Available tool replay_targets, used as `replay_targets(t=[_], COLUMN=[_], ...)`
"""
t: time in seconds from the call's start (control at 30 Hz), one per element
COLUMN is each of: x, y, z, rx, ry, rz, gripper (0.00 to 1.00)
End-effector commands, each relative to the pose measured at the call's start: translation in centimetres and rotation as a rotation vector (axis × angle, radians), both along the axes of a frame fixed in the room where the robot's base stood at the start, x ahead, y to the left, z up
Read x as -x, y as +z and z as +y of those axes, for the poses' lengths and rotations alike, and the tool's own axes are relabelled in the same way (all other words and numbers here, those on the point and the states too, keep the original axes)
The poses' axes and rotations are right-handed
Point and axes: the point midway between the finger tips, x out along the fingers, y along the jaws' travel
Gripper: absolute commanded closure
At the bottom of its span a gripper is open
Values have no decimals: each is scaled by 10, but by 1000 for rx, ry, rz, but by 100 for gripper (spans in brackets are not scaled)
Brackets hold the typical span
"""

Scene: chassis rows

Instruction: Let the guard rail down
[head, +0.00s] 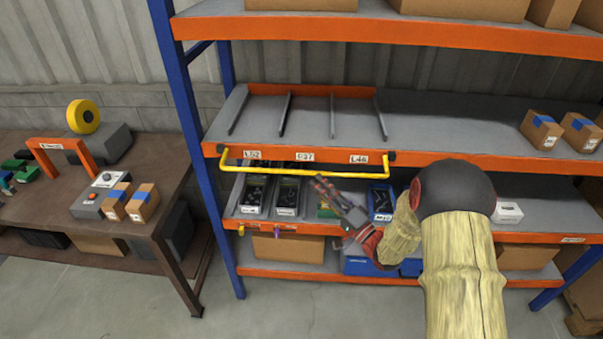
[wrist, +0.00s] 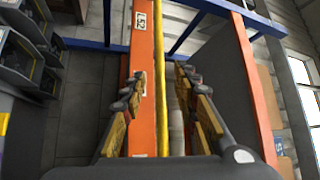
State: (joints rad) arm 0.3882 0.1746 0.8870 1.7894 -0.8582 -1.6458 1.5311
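The yellow guard rail (head: 290,172) runs along the front of the middle shelf. Its ends meet dark pivots on the orange beam, and its long bar shows just below the beam's face. My gripper (head: 322,184) is in front of the shelf, just below the bar towards its middle. The gripper is open. I cannot tell whether either finger touches the bar.
The orange beam (head: 440,161) carries white labels. Black bins (head: 287,196) and a blue bin (head: 381,202) stand on the shelf below. Small boxes (head: 541,130) sit at the right of the rail's shelf. A brown workbench (head: 150,222) stands left, with clear floor before the rack.

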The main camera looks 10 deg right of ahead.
Motion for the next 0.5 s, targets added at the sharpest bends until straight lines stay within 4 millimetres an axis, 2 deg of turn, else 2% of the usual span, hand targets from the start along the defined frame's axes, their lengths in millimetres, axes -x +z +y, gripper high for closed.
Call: replay_targets(t=[0.3, 0.5], x=[-39, -57], y=[11, 17], z=[23, 32], rx=[3, 2], ry=[2, 0], rz=[-1, 0], gripper=[70, 70])
